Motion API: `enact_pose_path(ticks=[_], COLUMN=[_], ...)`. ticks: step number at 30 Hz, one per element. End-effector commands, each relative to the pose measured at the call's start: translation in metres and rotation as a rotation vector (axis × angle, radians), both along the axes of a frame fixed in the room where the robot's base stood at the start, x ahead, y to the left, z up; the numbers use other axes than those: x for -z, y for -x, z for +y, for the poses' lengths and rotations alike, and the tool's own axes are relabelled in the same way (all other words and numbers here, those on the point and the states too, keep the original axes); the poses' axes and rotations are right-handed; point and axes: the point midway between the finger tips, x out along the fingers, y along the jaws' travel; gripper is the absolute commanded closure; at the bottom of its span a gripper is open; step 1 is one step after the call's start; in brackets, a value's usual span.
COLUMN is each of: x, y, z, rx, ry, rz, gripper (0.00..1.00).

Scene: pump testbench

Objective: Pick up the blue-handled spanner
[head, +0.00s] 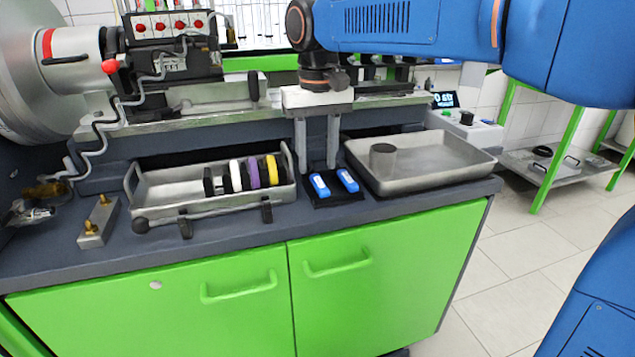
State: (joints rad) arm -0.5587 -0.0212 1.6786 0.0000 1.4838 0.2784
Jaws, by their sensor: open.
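My gripper (316,168) points straight down over the back of the bench, its two grey fingers apart and nothing seen between them. Just in front of and below the fingertips, two short blue pieces with white marks, the left one (320,185) and the right one (348,180), lie side by side on a black pad (322,201). They look like blue handles. No spanner head shows on either, so I cannot tell which is the spanner. The fingers appear apart from both pieces.
Left of the pad, a metal tray (160,198) holds several coloured rings; a grey bar (205,214) sits in black brackets before it. A brass-knobbed block (97,224) stands far left. Green cupboards (385,285) are below.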

Motion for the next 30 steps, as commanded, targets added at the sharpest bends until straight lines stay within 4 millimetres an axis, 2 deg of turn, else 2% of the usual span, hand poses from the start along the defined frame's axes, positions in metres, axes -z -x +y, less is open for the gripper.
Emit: enact_pose_path(ticks=[3, 7, 17, 22, 30], x=[0.018, 0.032, 0.037, 0.037, 0.037], y=[-0.003, -0.002, -0.003, -0.003, -0.003], z=[-0.002, -0.001, -0.001, -0.001, -0.001], rx=[0.000, 0.000, 0.000, 0.000, 0.000], ry=[0.002, 0.002, 0.000, 0.000, 0.000], rz=[0.003, 0.002, 0.000, 0.000, 0.000], gripper=[0.59, 0.59, 0.59, 1.00, 1.00])
